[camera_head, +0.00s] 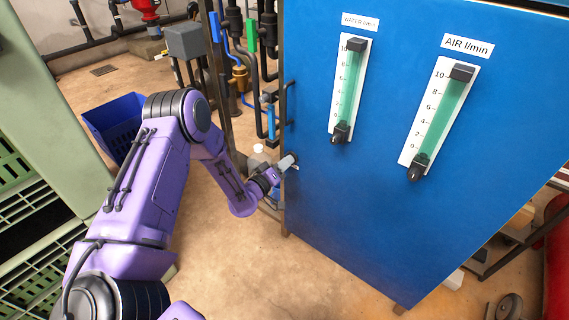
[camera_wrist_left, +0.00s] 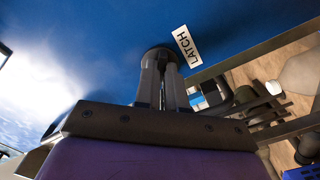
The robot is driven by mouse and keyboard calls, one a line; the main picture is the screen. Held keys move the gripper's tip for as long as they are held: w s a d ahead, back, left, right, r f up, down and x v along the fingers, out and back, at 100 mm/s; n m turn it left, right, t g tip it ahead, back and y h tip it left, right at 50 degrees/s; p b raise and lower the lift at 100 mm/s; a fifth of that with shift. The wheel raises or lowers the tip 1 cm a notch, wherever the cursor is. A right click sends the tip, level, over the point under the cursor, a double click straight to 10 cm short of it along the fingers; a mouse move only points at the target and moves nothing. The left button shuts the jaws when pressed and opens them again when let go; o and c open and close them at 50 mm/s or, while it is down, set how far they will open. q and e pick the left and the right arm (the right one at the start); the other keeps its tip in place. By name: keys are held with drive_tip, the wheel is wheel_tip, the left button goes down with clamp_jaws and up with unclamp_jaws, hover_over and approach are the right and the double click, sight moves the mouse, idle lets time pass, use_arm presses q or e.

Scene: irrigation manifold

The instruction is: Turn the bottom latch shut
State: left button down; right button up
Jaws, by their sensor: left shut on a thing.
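The latch shows in the left wrist view as a dark round knob (camera_wrist_left: 157,52) on the blue panel, beside a white label (camera_wrist_left: 187,46) reading LATCH. My left gripper (camera_wrist_left: 161,78) is shut on it, with both grey fingers close together and their tips at the knob. In the head view my left gripper (camera_head: 287,163) is at the lower left edge of the blue panel (camera_head: 350,210). The fingers hide much of the latch, and I cannot tell its turn angle. My right gripper is not in view.
The panel carries two green flow gauges (camera_head: 347,90) and (camera_head: 437,115), well above and right of the gripper. Pipes and valves (camera_head: 240,75) stand behind its left edge. A blue crate (camera_head: 117,125) sits on the floor behind my left arm. Green racks (camera_head: 30,190) stand at the left.

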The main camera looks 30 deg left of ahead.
use_arm(q)
drive_tip(key=m+b, duration=0.1)
drive_tip(key=m, duration=0.8)
drive_tip(key=shift+m, duration=0.5)
drive_tip(key=c, duration=1.2)
unclamp_jaws()
drive_tip(key=shift+s, duration=0.1)
drive_tip(key=s, duration=1)
drive_tip(key=shift+s+a, duration=0.15)
drive_tip(key=shift+a, duration=0.25)
